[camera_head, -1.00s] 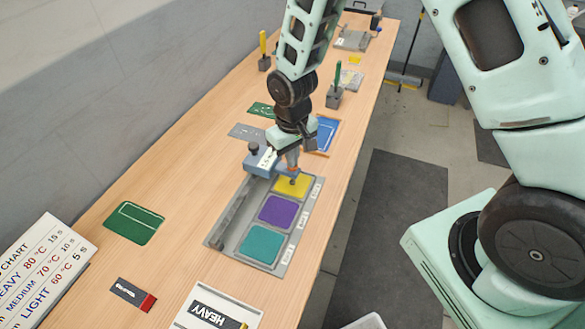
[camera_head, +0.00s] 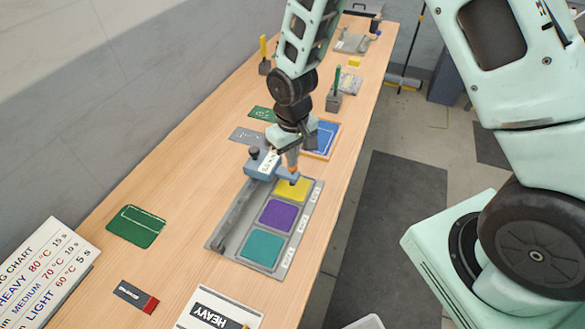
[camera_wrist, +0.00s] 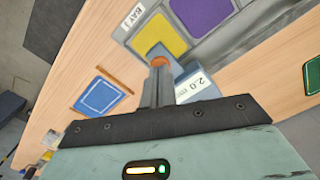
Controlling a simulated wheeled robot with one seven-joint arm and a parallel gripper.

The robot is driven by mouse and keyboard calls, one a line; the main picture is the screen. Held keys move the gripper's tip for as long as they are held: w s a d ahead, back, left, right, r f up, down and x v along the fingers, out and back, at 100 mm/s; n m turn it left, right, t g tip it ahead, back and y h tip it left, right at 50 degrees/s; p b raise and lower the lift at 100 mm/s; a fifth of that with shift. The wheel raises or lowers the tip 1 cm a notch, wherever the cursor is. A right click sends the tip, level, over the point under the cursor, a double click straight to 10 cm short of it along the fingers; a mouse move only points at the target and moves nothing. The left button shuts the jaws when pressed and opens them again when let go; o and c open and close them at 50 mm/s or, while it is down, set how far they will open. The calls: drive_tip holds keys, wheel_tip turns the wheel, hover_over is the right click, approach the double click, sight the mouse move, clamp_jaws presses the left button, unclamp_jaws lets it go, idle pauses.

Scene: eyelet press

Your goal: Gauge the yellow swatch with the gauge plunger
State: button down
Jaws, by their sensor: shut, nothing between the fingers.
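The yellow swatch (camera_head: 293,189) lies in the far bay of a grey tray (camera_head: 228,232); it also shows in the wrist view (camera_wrist: 158,34), partly covered. A blue-grey gauge (camera_head: 262,170) with a black knob stands at the tray's far end, its arm reaching over the swatch. The gauge shows in the wrist view (camera_wrist: 188,80) with a label that starts "2.0". An orange plunger top (camera_wrist: 160,61) sits at the fingertips. My gripper (camera_wrist: 158,72) is shut and empty, pointing down at the plunger top. I cannot tell whether they touch.
Purple (camera_head: 277,215) and teal (camera_head: 262,247) swatches fill the nearer bays. A blue panel (camera_head: 322,137) lies beyond the tray. Upright green-handled (camera_head: 336,90) and yellow-handled (camera_head: 264,55) tools stand farther back.

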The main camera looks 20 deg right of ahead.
drive_tip(key=shift+r+p, duration=1.65)
drive_tip(key=shift+r, duration=0.9)
drive_tip(key=s+a+r+n+b, duration=0.2)
drive_tip(key=s+b, duration=0.4)
drive_tip(key=s, duration=0.5)
drive_tip(key=s+a+r+n+b, duration=0.2)
drive_tip(key=s+b, duration=0.4)
drive_tip(key=s, duration=0.6)
drive_tip(key=shift+s+a+r+n+y, duration=0.2)
drive_tip(key=shift+a+r+n+y, duration=0.15)
drive_tip(key=shift+a+r, duration=0.55)
